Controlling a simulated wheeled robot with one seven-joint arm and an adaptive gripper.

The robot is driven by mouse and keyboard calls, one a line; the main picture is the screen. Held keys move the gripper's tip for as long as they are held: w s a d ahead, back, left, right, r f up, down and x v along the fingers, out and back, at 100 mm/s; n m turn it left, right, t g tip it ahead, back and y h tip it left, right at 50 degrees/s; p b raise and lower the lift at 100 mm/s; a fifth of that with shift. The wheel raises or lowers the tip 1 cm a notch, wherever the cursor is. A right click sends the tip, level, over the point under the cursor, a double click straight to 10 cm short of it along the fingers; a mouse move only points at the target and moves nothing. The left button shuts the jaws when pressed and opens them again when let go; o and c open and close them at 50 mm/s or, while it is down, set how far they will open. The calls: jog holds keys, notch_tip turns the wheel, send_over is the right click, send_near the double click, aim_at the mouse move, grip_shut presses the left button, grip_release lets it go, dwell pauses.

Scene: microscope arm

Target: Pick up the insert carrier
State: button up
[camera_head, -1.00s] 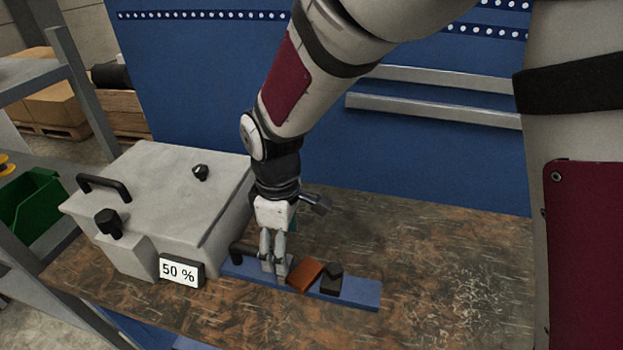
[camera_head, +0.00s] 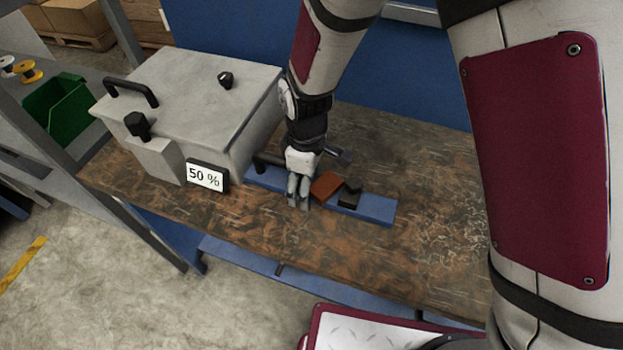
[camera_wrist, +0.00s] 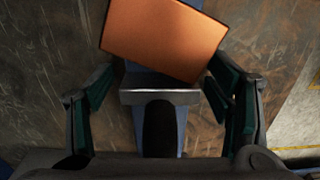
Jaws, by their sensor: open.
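A long blue bar, which looks like the insert carrier (camera_head: 376,209), lies on the workbench beside the grey box. It has a black handle (camera_head: 268,159) at its left end, and it bears an orange block (camera_head: 326,186) and a black block (camera_head: 349,195). My gripper (camera_head: 299,202) is low over the bar's left part, between the handle and the orange block in the picture. In the wrist view my open fingers (camera_wrist: 165,98) stand either side of the blue bar (camera_wrist: 136,77), a metal plate (camera_wrist: 160,97) and a dark upright piece (camera_wrist: 159,128). Whether they touch anything is unclear.
The grey box (camera_head: 197,95) with knobs and a "50 %" sign (camera_head: 205,176) stands close to the left. The bench top (camera_head: 430,245) is clear to the right and in front. A blue wall panel (camera_head: 400,75) rises behind. A green bin (camera_head: 58,110) is at far left.

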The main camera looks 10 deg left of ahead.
jog(key=shift+c, duration=0.3)
grip_shut()
jog(key=shift+r, duration=0.1)
